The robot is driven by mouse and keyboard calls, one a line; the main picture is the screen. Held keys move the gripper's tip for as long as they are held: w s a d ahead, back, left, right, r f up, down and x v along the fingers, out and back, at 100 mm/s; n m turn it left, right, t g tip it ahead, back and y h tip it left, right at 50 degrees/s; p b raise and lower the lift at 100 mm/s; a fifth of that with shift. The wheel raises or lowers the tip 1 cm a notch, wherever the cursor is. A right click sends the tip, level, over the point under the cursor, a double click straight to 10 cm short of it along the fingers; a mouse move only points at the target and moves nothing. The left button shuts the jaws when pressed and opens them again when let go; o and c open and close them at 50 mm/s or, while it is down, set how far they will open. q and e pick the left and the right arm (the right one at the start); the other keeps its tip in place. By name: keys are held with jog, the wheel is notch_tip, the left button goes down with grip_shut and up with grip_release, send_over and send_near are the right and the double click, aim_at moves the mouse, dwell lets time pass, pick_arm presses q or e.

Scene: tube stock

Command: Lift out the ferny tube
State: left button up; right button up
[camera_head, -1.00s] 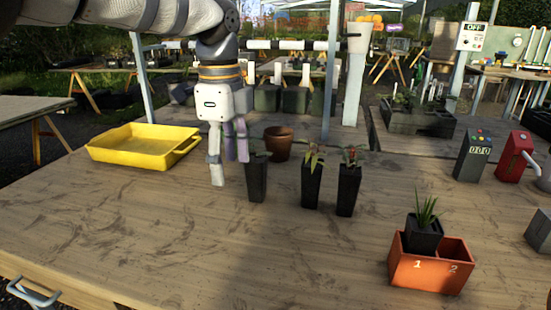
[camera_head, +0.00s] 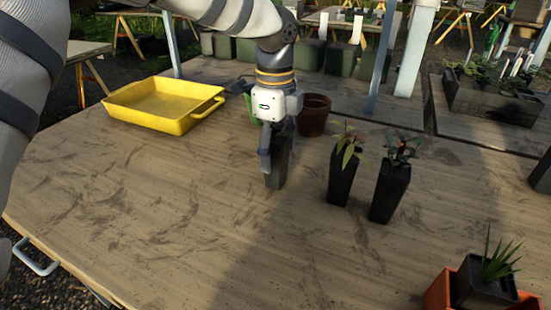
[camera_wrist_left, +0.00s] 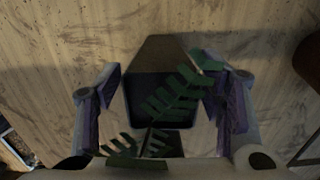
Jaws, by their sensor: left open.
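The ferny tube, a tall black tapered pot (camera_head: 279,172), stands upright on the bench below my left gripper (camera_head: 274,155). Its green fern frond (camera_wrist_left: 172,104) shows in the left wrist view. In that view my left gripper (camera_wrist_left: 160,72) is open, with one purple-padded finger on each side of the tube (camera_wrist_left: 160,58). Gaps seem to show beside the tube, but I cannot tell whether the right finger touches it. In the head view the gripper hides the tube's upper part. My right gripper is not in view.
Two other black tubes, one with yellowish leaves (camera_head: 342,178) and one with reddish leaves (camera_head: 389,192), stand to the right. A brown pot (camera_head: 313,117) is close behind. A yellow tray (camera_head: 178,125) lies at left. An orange crate (camera_head: 438,291) holding a spiky plant (camera_head: 497,262) is front right.

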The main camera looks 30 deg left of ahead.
pick_arm(q)
jog(key=shift+f, duration=0.55)
jog(key=shift+w, duration=0.1)
jog(key=c, duration=1.4)
jog(key=shift+r, duration=0.15)
